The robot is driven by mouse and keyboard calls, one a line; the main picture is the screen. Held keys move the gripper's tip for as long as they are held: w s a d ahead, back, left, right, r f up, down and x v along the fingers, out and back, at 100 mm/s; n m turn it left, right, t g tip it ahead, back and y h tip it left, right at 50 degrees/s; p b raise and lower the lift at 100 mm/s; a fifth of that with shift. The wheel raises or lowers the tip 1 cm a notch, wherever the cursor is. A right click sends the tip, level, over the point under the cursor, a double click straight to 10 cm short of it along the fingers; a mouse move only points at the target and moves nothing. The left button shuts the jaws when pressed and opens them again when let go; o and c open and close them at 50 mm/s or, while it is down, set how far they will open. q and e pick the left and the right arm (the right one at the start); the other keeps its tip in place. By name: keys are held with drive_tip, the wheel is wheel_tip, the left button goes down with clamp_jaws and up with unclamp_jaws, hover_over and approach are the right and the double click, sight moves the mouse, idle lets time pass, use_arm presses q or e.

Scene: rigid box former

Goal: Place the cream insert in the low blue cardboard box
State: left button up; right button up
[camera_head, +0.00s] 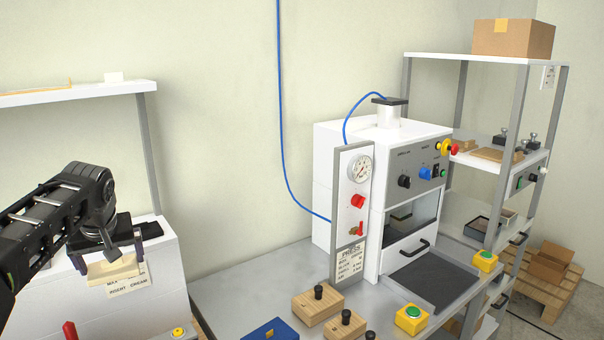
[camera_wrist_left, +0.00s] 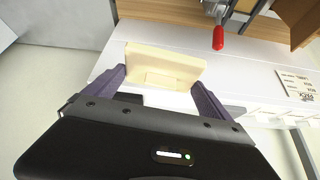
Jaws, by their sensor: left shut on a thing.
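The cream insert (camera_head: 112,270) is a small pale block held between the fingers of my left gripper (camera_head: 110,258) at the left of the head view. In the left wrist view the cream insert (camera_wrist_left: 163,67) sits between the dark fingertips of my left gripper (camera_wrist_left: 160,85), which is shut on it. It hangs in front of a white unit with a printed label. A blue thing (camera_head: 271,330), possibly the low blue cardboard box, is partly cut off at the bottom edge of the head view. My right gripper is not in view.
A white press (camera_head: 410,195) with a dark tray (camera_head: 432,282) stands on the grey table (camera_head: 235,297). Wooden blocks with black knobs (camera_head: 318,303) and a green button (camera_head: 411,318) lie near its front. A red-tipped lever (camera_wrist_left: 218,38) shows in the left wrist view.

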use_arm(q)
drive_tip(key=s+d+f+m+h, duration=0.1)
drive_tip(key=d+f+m, duration=0.2)
drive_tip(key=d+f, duration=0.6)
drive_tip(key=s+d+f+m+t+h, duration=0.1)
drive_tip(key=d+f+m+h, duration=0.1)
drive_tip(key=d+f, duration=0.6)
drive_tip(key=d+m, duration=0.1)
drive_tip(key=d, duration=0.6)
drive_tip(key=shift+f+m, duration=0.3)
drive_tip(key=shift+f, duration=0.1)
